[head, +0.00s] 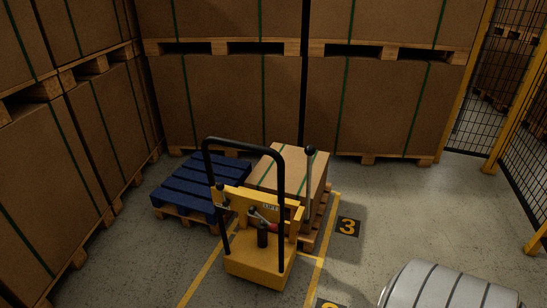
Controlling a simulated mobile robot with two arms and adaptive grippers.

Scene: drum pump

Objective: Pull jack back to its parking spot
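The jack (258,262) is a yellow lift truck with a tall black U-shaped handle (207,170), in the middle of the head view. It has a black-knobbed lever (310,165) at its right, and a small black part and a red-and-grey part on its front. A strapped cardboard box (290,165) stands right behind it on a wooden pallet (325,208). The jack's forks are hidden, so I cannot tell whether they are under that pallet. Yellow floor lines (322,258) run beside the jack. Neither of my grippers is in view.
A blue-topped pallet (195,188) lies behind left. Stacked cartons on pallets (90,130) wall off the left and back. A floor plate marked 3 (347,227) lies right. A grey ribbed rounded object (450,288) fills the lower right. Yellow-framed mesh fencing (480,100) stands right. Floor between is clear.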

